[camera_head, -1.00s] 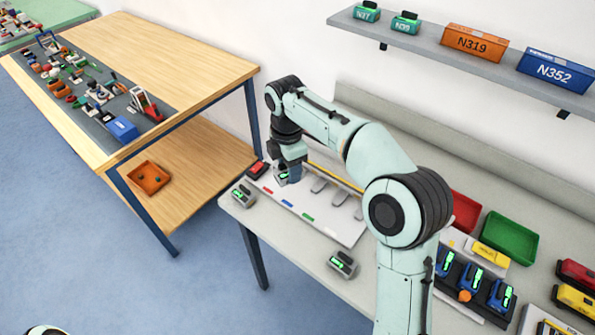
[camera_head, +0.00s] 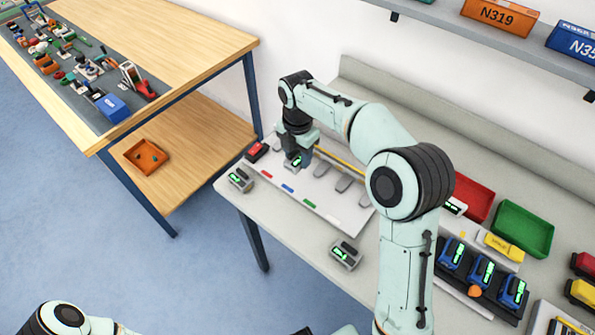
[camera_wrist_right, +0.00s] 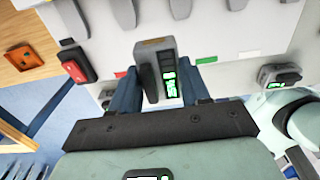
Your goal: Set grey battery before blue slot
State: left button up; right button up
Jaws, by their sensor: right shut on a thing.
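My right gripper (camera_head: 294,160) is shut on a grey battery (camera_head: 292,163) with a green display, over the white slot board (camera_head: 325,212). In the right wrist view the battery (camera_wrist_right: 153,60) sits between the blue fingers of the gripper (camera_wrist_right: 160,88). Whether it touches the board is unclear. The blue mark (camera_head: 288,188) lies on the board's front edge, between the red mark (camera_head: 266,174) and the green mark (camera_head: 309,203). In the wrist view the blue mark is hidden. Grey slot pieces (camera_head: 344,183) line the board's back. My left gripper does not show.
Two other grey batteries stand on the table, one left of the board (camera_head: 240,180) and one in front (camera_head: 345,254). A red block (camera_head: 256,151) is at the board's left end. Red (camera_head: 474,198) and green (camera_head: 524,228) trays and blue batteries (camera_head: 484,272) are at right.

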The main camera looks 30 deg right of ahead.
aim_at(298, 156)
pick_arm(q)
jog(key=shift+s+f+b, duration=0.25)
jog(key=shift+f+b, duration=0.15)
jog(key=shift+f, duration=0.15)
pick_arm(e)
notch_tip(298, 156, down, 7)
jog(key=shift+r, duration=0.2)
jog(key=shift+f, duration=0.15)
jog(key=o, duration=1.3)
notch_tip(298, 156, up, 12)
jog(key=shift+r+p, duration=0.2)
jog(key=shift+p, duration=0.8)
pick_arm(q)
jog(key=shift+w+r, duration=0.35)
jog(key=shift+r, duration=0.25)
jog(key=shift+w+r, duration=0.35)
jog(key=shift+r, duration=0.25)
